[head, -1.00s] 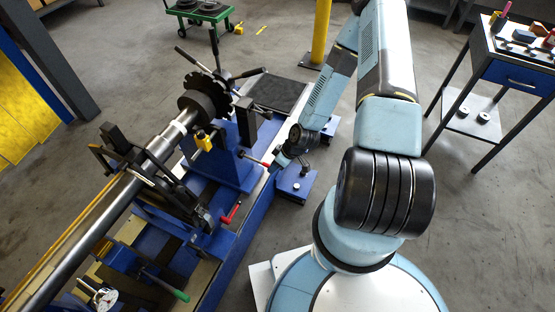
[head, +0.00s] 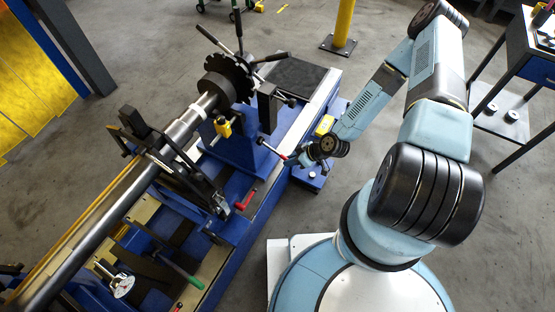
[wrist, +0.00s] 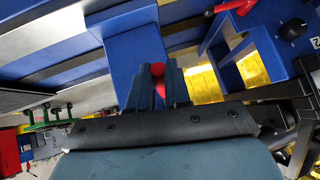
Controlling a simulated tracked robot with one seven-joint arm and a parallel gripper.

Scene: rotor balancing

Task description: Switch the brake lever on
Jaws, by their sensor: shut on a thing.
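A lever with a red grip (head: 273,150) sticks out from the blue pedestal of the machine toward my arm. My gripper (head: 292,158) is at its outer end, beside the blue bed. In the wrist view a red knob (wrist: 158,70) shows between the fingers of my gripper (wrist: 158,88), which are shut on it. The fingers hide most of the lever there. A second red-handled lever (head: 246,200) sits lower on the machine's side, and its red handle also shows in the wrist view (wrist: 232,7). No label shows which is the brake lever.
A toothed dark disc (head: 230,78) with several rods stands above the pedestal, on a long shaft (head: 100,225). A low blue stand (head: 312,178) is under my wrist. A yellow post (head: 342,25) rises behind. A blue-drawer table (head: 535,65) is at the right. Grey floor lies between.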

